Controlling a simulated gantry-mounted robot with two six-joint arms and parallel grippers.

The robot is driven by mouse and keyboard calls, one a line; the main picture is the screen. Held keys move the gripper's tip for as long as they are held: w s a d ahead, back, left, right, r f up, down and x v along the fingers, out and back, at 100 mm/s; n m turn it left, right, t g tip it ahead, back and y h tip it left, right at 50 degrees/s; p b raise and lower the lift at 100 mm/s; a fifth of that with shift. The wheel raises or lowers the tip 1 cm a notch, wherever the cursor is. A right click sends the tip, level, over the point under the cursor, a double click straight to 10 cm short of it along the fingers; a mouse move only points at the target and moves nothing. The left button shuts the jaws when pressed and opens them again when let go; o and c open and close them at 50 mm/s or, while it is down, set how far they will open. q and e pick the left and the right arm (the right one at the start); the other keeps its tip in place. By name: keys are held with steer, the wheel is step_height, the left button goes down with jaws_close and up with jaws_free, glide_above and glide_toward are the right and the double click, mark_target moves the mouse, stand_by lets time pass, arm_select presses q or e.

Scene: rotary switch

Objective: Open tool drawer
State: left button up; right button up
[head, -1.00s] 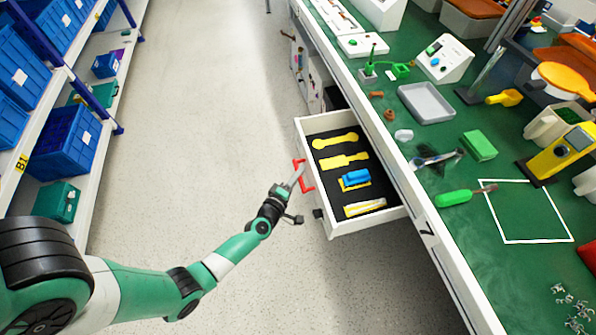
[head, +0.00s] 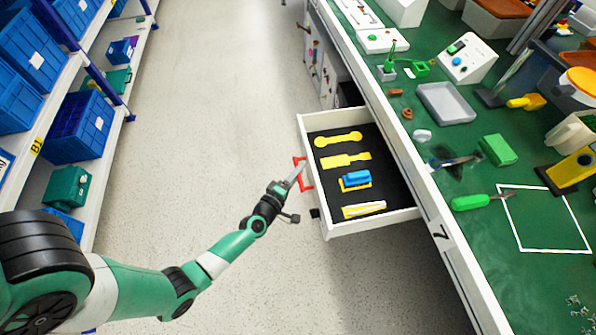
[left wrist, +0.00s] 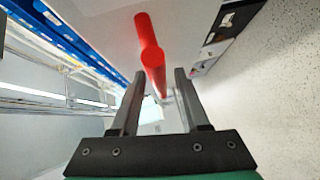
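The tool drawer (head: 372,223) is pulled out from the bench in the head view. It is white with a black insert holding several yellow tools and one blue-and-yellow item (head: 355,179). Its red handle (head: 303,172) is on the front face and shows large in the left wrist view (left wrist: 151,58). My left gripper (head: 296,175) is at the handle. In the left wrist view its two fingers (left wrist: 158,88) stand apart, with part of the red handle between and beyond them. Contact between fingers and handle cannot be told. My right gripper is not in view.
The green bench top (head: 465,225) carries a grey tray (head: 446,103), a green-handled screwdriver (head: 470,202), a green block (head: 498,150) and other items. A shelf with blue bins (head: 82,125) stands on the left. The floor (head: 225,110) between is clear.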

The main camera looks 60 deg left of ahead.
arm_select(q)
steer(key=p+v, duration=0.2)
steer(key=v, duration=0.9)
steer(key=shift+s+d+p, duration=0.2)
steer(key=shift+s+p, duration=0.1)
